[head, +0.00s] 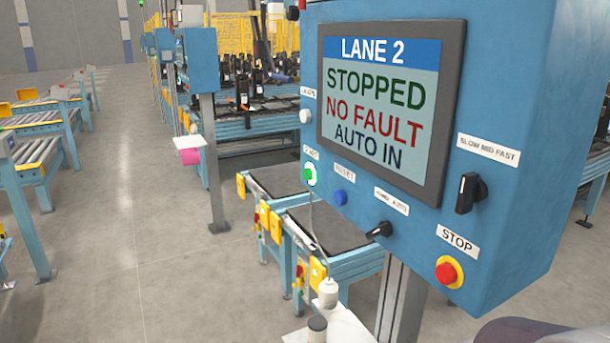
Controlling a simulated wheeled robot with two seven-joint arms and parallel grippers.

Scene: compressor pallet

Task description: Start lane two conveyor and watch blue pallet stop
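The blue lane 2 control panel (512,80) fills the right side of the head view. Its screen (380,110) reads "LANE 2", "STOPPED", "NO FAULT", "AUTO IN". The green start button (309,174) is at the panel's lower left, with a blue button (341,197) right of it. A black selector (380,230) sits below a small label. The speed knob (469,193) is under "SLOW MID FAST". The red stop button (447,272) is at the lower right. A conveyor with dark belts (325,228) shows behind the panel. I cannot make out a blue pallet. Neither gripper shows.
A white shelf (345,325) with small items sits below the panel, beside its grey post (402,300). Roller conveyors (35,150) stand at the left. Another blue panel (201,60) stands on a post further back. The grey floor (120,240) between is clear.

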